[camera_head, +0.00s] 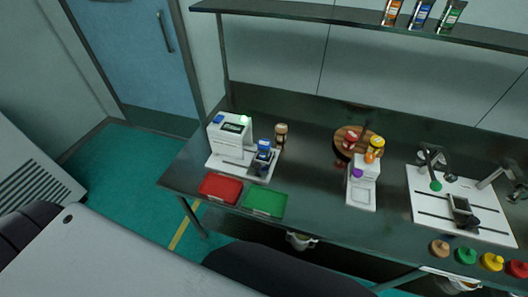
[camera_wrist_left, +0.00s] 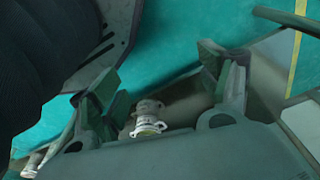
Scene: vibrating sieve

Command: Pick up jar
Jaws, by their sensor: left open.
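A small jar-like container (camera_head: 281,131) with a brown top stands on the dark bench, right of the white machine in the head view. My left gripper (camera_wrist_left: 158,70) shows in the left wrist view with its two fingers spread apart. A pale, stepped object (camera_wrist_left: 148,118) with a yellowish band shows between and beyond the fingers. I cannot tell whether it is a jar, and nothing shows as gripped. In the head view my left fingers are not visible. My right gripper is not in view.
The dark bench (camera_head: 315,205) carries the white machine (camera_head: 230,132), a red tray (camera_head: 220,188), a green tray (camera_head: 265,202), a white scale-like device (camera_head: 361,190) and a round wooden stand (camera_head: 341,147). White vessels (camera_head: 301,241) show below the bench. Teal floor (camera_head: 135,165) is clear at left.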

